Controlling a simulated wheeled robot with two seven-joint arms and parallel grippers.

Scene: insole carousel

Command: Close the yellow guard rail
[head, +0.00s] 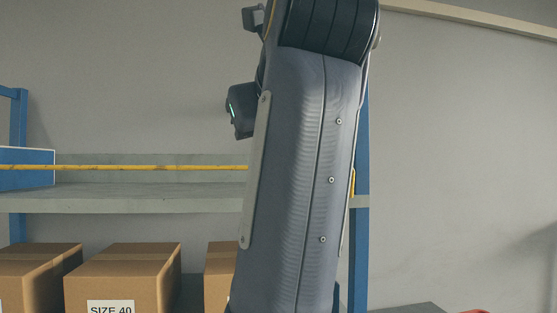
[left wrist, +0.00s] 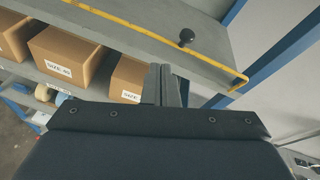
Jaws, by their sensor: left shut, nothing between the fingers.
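The yellow guard rail (head: 150,167) runs level along the grey shelf in the head view, and my raised arm hides part of it. In the left wrist view the rail (left wrist: 150,35) crosses diagonally and ends in a bent tip at the right, near a blue post. A black round knob (left wrist: 187,36) stands close to the rail. My left gripper (left wrist: 160,70) is shut and empty, its fingers just below the rail in that picture; I see no contact with the rail. The fingers do not show clearly in the head view. My right gripper is not in view.
The grey shelf (head: 120,202) sits between blue posts (head: 360,240). Cardboard boxes (head: 125,275) stand below it, one labelled SIZE 40. A blue-edged box (head: 25,170) is at the shelf's left end. Bare wall lies to the right.

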